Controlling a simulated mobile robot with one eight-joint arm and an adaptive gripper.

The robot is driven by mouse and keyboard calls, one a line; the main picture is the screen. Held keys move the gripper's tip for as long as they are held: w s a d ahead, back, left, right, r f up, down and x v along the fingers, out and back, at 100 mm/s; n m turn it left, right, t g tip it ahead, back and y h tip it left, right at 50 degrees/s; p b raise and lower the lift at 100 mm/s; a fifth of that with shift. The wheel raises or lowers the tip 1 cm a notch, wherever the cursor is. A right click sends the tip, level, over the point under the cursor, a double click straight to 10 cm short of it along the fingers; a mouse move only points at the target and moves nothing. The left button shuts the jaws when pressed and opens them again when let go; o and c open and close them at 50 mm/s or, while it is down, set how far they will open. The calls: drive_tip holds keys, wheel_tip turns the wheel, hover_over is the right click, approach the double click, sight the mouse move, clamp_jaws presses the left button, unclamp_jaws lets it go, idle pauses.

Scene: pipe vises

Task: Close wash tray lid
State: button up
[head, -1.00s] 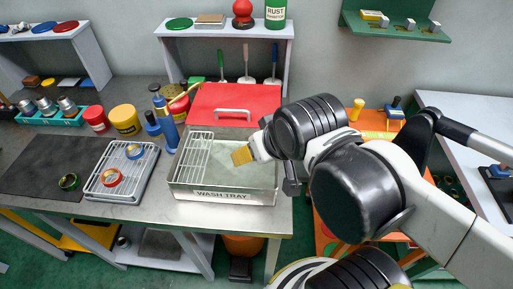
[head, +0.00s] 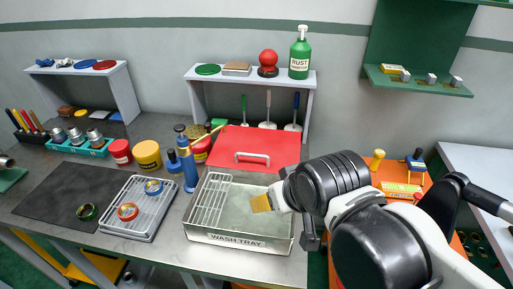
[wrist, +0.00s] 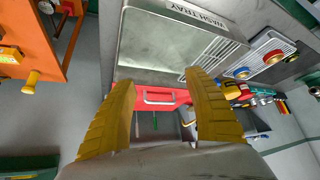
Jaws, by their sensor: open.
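The wash tray (head: 236,240) is a metal box on the bench, with its name on the front. Its red lid (head: 258,144) stands open, leaning up behind the tray, with a pale bar handle (head: 252,158) on it. A wire rack (head: 211,199) sits in the left part of the tray. My gripper (head: 262,203) is over the right part of the tray in the head view, apart from the lid. In the wrist view my gripper (wrist: 160,85) is open and empty, and the lid's handle (wrist: 160,97) shows between its yellow fingers.
A blue pump bottle (head: 187,165) and cans, including a yellow one (head: 147,155), stand left of the lid. A grey tray (head: 136,207) with tape rings is to the left. A shelf (head: 249,77) with brushes stands behind the lid.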

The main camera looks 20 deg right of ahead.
drive_tip(key=shift+w+r, duration=0.15)
drive_tip(key=shift+r, duration=0.05)
drive_tip(key=c, duration=0.5)
drive_tip(key=w+r, duration=0.1)
drive_tip(key=r+p, duration=0.1)
drive_tip(key=w+p, duration=0.1)
drive_tip(key=shift+w+d+r+m+g, duration=0.3)
drive_tip(key=shift+w+r+m, duration=0.05)
drive_tip(key=shift+r+m, duration=0.05)
clamp_jaws()
drive_tip(key=w+d+r+m+g+p, duration=0.15)
drive_tip(key=w+r+p, duration=0.25)
drive_tip(key=w, duration=0.4)
drive_tip(key=m+g+h+p, duration=0.2)
drive_tip(key=m+p, duration=0.2)
drive_tip(key=p, duration=0.1)
hover_over(258, 159)
wheel_tip(258, 159, down, 4)
drive_tip(key=b+x, duration=0.3)
drive_tip(key=x, duration=0.7)
drive_tip(key=shift+w, duration=0.1)
drive_tip(key=shift+s+a+r, duration=0.2)
drive_tip(key=shift+s+a, duration=0.25)
drive_tip(key=shift+s, duration=0.3)
drive_tip(key=shift+s+a+r, duration=0.25)
drive_tip(key=shift+s+a, duration=0.15)
drive_tip(key=shift+s, duration=0.35)
